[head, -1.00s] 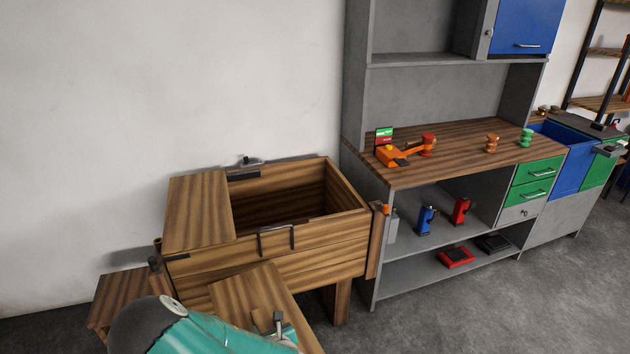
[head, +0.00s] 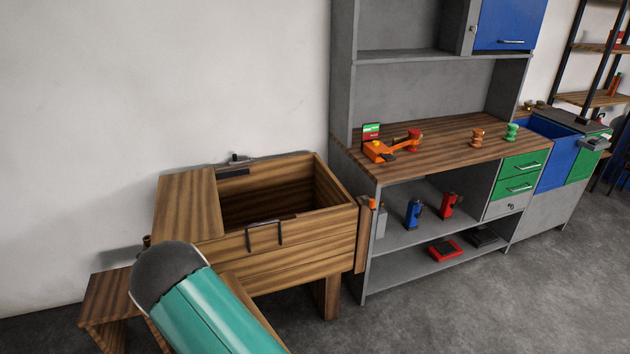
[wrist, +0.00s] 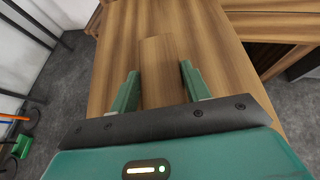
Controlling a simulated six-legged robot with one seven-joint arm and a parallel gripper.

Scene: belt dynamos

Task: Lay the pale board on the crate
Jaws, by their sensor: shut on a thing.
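The crate (head: 305,265) is a wooden box in the head view, with a dark handle on its front. A wooden panel (head: 185,205) covers its left part; the right part is open. The held board (wrist: 115,65) is a brown wooden plank filling much of the wrist view, with a raised block (wrist: 160,60) on it. My gripper (wrist: 158,78) has its two green fingers either side of this block, shut on it. In the head view my teal arm hides the gripper and most of the board; a strip (head: 258,318) shows in front of the crate.
A low wooden stand (head: 105,300) is left of the crate. A grey workbench (head: 365,240) stands close on the right, with an orange tool (head: 385,148) on its wooden top (head: 450,145). Grey floor (head: 450,310) is clear in front of the bench.

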